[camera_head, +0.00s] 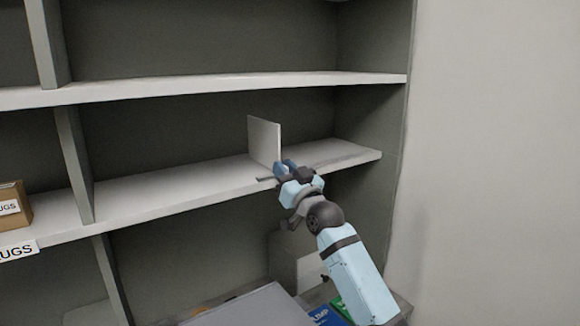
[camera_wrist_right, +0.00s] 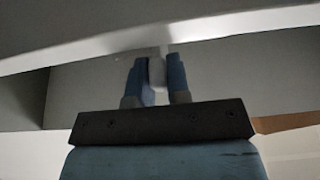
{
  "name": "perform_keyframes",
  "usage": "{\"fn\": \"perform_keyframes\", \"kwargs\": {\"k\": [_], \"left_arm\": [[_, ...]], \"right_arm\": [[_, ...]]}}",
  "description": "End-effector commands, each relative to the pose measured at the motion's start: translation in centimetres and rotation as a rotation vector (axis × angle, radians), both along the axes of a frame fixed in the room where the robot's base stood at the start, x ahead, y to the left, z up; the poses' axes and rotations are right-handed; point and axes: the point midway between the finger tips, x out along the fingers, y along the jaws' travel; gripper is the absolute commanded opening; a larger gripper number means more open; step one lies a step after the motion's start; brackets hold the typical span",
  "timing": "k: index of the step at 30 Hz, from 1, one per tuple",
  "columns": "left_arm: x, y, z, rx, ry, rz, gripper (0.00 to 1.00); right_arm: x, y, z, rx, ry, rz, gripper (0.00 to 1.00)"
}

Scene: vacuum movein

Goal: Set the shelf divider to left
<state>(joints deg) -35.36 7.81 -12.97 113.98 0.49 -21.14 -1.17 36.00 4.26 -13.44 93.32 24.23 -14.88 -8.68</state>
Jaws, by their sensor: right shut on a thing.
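The shelf divider (camera_head: 264,140) is a thin white upright panel on the middle shelf (camera_head: 180,192), in the right part of that bay. My right gripper (camera_head: 279,168) is at the divider's lower front edge, at the front of the shelf. In the right wrist view my right gripper (camera_wrist_right: 158,78) has its two blue fingers shut on a pale piece (camera_wrist_right: 157,68) between them, which appears to be the front part of the divider. The divider's lower front corner is hidden behind the gripper in the head view. My left gripper is not in view.
The shelf is empty left of the divider up to a grey upright (camera_head: 75,165). Further left stands a brown box (camera_head: 14,208) above a label (camera_head: 18,250). An upper shelf (camera_head: 220,87) runs overhead. A plain wall (camera_head: 490,150) is at the right.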

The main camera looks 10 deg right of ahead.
Motion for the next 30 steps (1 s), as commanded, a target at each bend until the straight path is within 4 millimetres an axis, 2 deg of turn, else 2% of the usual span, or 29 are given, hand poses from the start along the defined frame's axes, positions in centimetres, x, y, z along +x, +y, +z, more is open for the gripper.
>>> {"fn": "perform_keyframes", "kwargs": {"k": [18,19,21,22,30], "left_arm": [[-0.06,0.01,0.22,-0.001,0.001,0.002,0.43],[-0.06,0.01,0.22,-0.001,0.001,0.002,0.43],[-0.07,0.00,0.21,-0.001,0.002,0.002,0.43],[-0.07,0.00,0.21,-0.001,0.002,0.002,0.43],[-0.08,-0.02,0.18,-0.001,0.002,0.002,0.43]], "right_arm": [[-0.27,0.70,0.03,0.000,-0.001,0.000,0.00],[-0.27,0.70,0.03,0.000,-0.001,0.000,0.21],[-0.27,0.70,0.03,0.000,-0.001,0.000,0.38],[-0.27,0.69,0.04,0.000,-0.001,0.000,0.43],[-0.30,0.66,0.00,0.000,-0.001,0.000,0.43]]}}
